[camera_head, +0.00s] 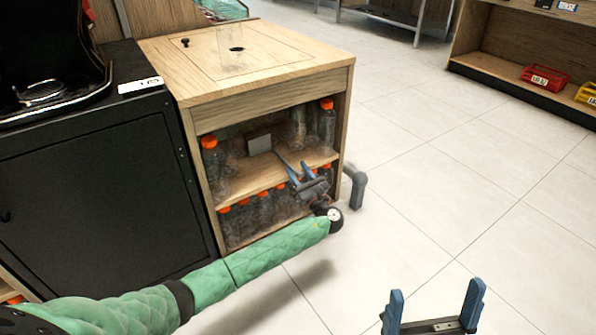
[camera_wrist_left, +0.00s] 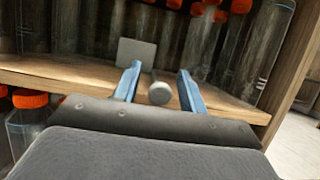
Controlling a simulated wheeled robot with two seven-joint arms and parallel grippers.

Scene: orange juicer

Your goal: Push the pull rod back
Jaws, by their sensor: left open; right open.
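The pull rod (camera_wrist_left: 159,93) shows in the left wrist view as a round grey end on a thin rod. A pale square plate (camera_wrist_left: 137,52) stands behind it on the shelf. The plate also shows in the head view (camera_head: 259,144). My left gripper (camera_head: 294,170) is open at the front of the wooden cabinet (camera_head: 270,95). In the left wrist view, the rod's end lies between its blue fingers (camera_wrist_left: 158,75), with gaps on both sides. My right gripper (camera_head: 436,290) is open and empty over the floor at the lower right.
Orange-capped bottles (camera_head: 327,122) stand on the middle shelf (camera_head: 262,180) on both sides of the rod, and several more stand below. A clear cup (camera_head: 230,50) is on the cabinet top. A black machine (camera_head: 50,75) is at left. The floor (camera_head: 430,165) at right is clear.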

